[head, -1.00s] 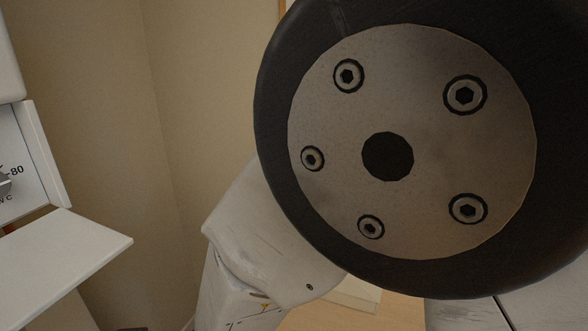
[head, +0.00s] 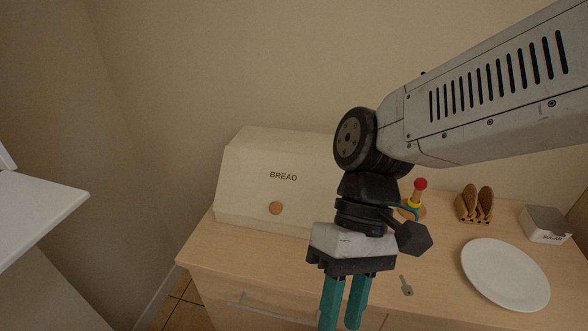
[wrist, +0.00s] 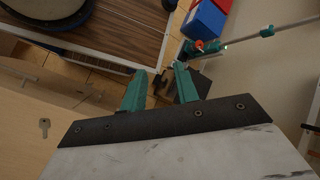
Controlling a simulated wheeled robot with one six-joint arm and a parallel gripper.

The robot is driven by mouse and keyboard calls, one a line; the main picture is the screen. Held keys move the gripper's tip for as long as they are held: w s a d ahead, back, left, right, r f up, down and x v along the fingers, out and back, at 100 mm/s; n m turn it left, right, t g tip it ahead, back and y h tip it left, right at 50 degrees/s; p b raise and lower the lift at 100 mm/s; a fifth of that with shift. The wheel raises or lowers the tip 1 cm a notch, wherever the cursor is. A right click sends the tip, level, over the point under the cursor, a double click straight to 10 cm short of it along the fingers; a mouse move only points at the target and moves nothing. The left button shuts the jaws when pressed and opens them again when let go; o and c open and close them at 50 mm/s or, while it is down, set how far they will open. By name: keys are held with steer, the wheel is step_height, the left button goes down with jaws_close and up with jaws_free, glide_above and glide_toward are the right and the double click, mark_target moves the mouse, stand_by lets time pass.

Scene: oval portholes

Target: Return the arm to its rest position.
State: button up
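My arm reaches in from the upper right of the head view and bends down in front of the wooden counter (head: 235,258). My gripper (head: 341,318) hangs at its end with teal fingers pointing down, near the counter's front edge. In the wrist view the fingers of my gripper (wrist: 160,74) stand apart, and I see nothing held between them. The fingertips reach near the bottom of the head view.
A cream bread box (head: 250,185) stands behind the arm. A red-topped peg toy (head: 419,192), key (head: 406,285), white plate (head: 505,275), brown rack (head: 476,205) and white box (head: 545,226) are on the counter. A white panel (head: 40,205) juts in left.

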steer(key=w+d+r+m+t, duration=0.1)
steer(key=d+r+m+t, duration=0.1)
steer(key=d, duration=0.5)
steer(key=w+d+r+m+t+h, duration=0.1)
steer(key=d+r+m+t, duration=0.1)
steer(key=d+t, duration=0.2)
steer(key=w+d+r+m+t, duration=0.2)
steer(key=d+m, duration=0.1)
steer(key=d, duration=0.8)
steer(key=shift+t+h, duration=0.4)
